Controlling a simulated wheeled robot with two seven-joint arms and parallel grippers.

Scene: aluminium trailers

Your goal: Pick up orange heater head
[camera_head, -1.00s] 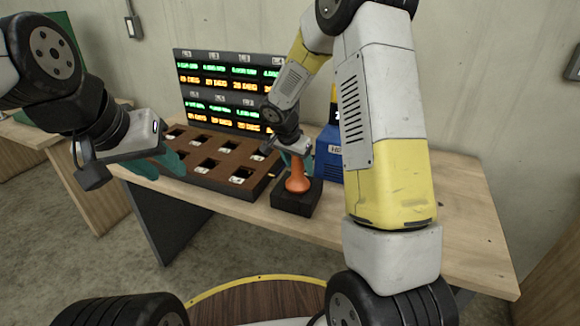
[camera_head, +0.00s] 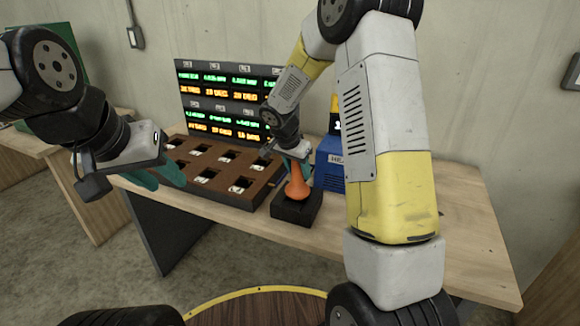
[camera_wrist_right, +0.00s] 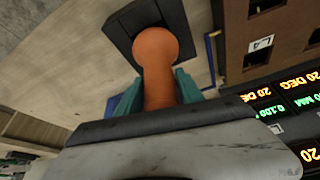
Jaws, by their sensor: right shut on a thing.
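The orange heater head (camera_head: 297,183) stands upright in a small black block (camera_head: 297,208) on the table, and it fills the middle of the right wrist view (camera_wrist_right: 157,60). My right gripper (camera_head: 298,172) is around the upper part of the heater head, with its teal fingers (camera_wrist_right: 155,92) shut on it from both sides. The heater head's lower end is still at the black block. My left gripper (camera_head: 158,175) hangs at the left, away from the heater head. Its teal fingers are partly hidden, so its opening is unclear.
A brown rack (camera_head: 215,150) with several square slots lies left of the black block. A panel of green and orange digits (camera_head: 228,95) stands behind it. A blue box (camera_head: 329,160) is close to my right gripper. The wooden table (camera_head: 465,235) is clear at right.

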